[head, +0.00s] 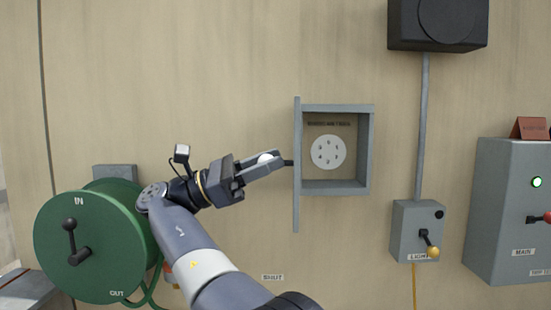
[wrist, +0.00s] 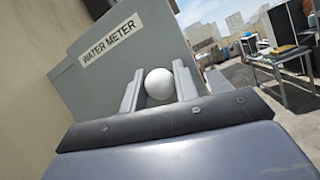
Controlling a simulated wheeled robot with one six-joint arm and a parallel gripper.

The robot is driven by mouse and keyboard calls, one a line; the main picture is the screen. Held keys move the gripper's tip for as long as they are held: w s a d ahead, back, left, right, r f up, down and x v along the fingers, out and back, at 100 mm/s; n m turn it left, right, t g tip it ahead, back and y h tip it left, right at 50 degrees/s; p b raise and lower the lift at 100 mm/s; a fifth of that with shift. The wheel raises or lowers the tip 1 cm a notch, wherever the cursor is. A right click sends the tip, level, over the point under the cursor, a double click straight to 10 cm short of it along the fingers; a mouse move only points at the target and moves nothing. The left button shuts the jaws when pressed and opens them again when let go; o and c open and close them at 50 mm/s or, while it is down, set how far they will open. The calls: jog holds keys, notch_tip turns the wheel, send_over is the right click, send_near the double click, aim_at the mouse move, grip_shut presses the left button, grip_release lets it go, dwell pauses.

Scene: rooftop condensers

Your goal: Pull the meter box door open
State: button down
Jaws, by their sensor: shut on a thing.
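The grey meter box (head: 368,150) is on the beige wall, with a round white meter face (head: 328,152) visible inside. Its door (head: 297,205) stands swung out at the left side, seen almost edge-on in the head view. In the wrist view the door's outer face (wrist: 95,85) carries a WATER METER label. My gripper (head: 272,163) is left of the door, shut on the round white knob (wrist: 159,84). The knob (head: 265,158) also shows between the fingers in the head view. The gripper hides part of the knob's mounting.
A green hose reel (head: 105,245) is at the left, close to my arm. Right of the box are a light switch box (head: 408,225), a dark box (head: 400,35) above it and a large grey panel (head: 495,200). A table (wrist: 280,58) stands farther off.

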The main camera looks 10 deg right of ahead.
jog(key=shift+w+a+m+g+b, duration=0.25)
jog(key=shift+m+g+b, duration=0.05)
jog(key=shift+g, duration=0.2)
jog(key=shift+a, duration=0.1)
jog(key=c, duration=1.1)
grip_release()
jog(key=shift+c, duration=0.2)
jog(key=v, duration=1)
jog(key=shift+a, duration=0.35)
jog(key=shift+w+f, duration=0.1)
jog(key=shift+w, duration=0.05)
